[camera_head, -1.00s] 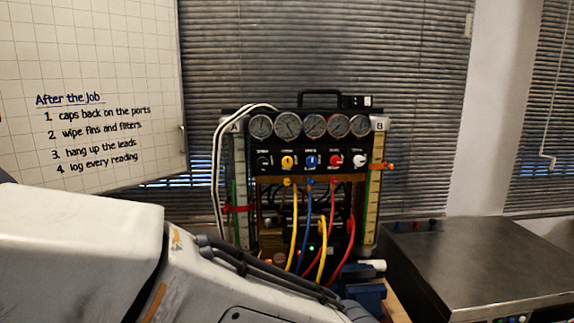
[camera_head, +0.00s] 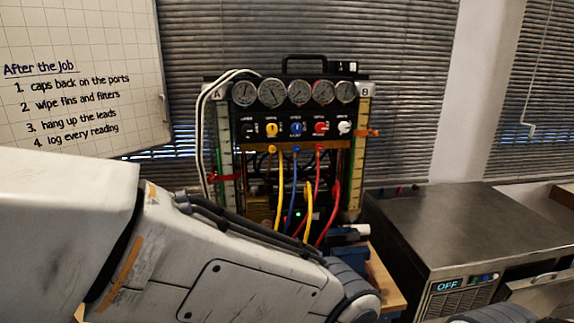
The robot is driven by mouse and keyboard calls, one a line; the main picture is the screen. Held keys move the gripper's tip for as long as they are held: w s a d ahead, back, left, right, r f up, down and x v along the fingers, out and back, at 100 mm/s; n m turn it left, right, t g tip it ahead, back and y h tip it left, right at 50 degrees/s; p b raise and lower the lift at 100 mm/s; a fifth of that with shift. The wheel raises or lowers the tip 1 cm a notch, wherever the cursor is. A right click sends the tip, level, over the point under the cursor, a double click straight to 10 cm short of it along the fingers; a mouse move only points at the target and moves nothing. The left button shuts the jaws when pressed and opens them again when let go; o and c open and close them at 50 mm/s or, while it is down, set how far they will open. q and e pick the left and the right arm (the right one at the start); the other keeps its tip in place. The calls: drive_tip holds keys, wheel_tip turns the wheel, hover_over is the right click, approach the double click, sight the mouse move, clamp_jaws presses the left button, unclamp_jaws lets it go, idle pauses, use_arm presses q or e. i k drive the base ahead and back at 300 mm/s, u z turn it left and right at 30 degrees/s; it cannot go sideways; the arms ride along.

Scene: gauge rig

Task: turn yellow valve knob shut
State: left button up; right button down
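The yellow valve knob (camera_head: 271,129) sits on the black front panel of the gauge rig (camera_head: 250,147), below the row of round gauges. It is in plain view, with nothing touching it. A black knob (camera_head: 248,130) is on its left; a blue knob (camera_head: 296,129), a red knob (camera_head: 320,128) and a white knob (camera_head: 344,128) are on its right. The knob's pointer is too small to read. My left arm crosses the lower left of the view, below and in front of the rig. Neither gripper shows.
Yellow, blue and red hoses (camera_head: 279,190) hang from the panel. A blue object (camera_head: 347,252) stands at the rig's lower right, partly behind my arm. A metal-topped unit (camera_head: 470,225) with an OFF display is at right. A whiteboard (camera_head: 80,80) is at upper left.

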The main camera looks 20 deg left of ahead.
sight(271, 129)
drive_tip(key=u, duration=0.5)
drive_tip(key=k, duration=1.1)
drive_tip(key=z, duration=0.55)
drive_tip(key=i, duration=1.45)
drive_tip(key=u, duration=0.55)
